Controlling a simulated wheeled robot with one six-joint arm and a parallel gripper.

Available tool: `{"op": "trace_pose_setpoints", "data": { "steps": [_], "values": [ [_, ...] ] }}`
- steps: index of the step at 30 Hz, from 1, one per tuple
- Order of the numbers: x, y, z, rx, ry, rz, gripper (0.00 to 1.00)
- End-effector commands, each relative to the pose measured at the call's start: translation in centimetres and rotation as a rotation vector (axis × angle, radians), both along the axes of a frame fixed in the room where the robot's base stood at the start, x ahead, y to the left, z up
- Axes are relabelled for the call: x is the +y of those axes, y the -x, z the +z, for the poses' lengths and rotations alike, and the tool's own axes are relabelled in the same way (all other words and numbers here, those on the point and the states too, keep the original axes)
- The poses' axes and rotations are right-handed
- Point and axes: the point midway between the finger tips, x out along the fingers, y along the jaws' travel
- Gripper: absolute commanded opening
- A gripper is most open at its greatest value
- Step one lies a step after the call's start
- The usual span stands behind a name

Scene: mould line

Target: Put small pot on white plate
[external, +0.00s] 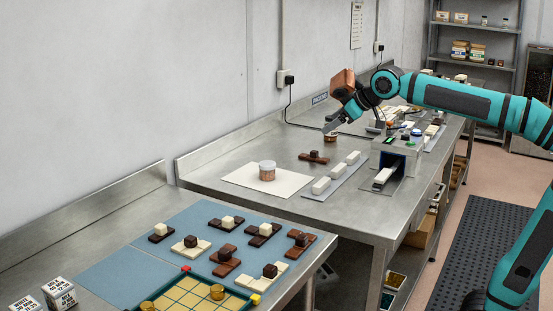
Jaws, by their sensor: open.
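A small brown pot (331,138) with a lighter top stands on the far steel table, towards the wall. My gripper (331,127) is open and points down-left, just above or beside this pot; I cannot tell if it touches it. A flat white plate (240,177) lies nearer on the same table.
A brown piece (314,158) lies between the plate and my gripper. The nearer table holds brown and cream blocks on a blue mat (120,275).

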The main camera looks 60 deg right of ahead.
Motion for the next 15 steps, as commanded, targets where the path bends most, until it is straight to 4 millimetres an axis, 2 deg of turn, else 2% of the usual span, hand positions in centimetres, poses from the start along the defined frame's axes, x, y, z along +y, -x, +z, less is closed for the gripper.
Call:
{"op": "trace_pose_setpoints", "data": {
  "steps": [1,8,15],
  "values": [
    [0.2,1.6,0.1,-0.038,-0.008,-0.005,0.75],
    [0.8,7.7,-0.2,-0.214,-0.055,-0.031,0.75],
    [1.3,14.0,-1.5,-0.397,-0.113,-0.05,0.75]
  ]
}}
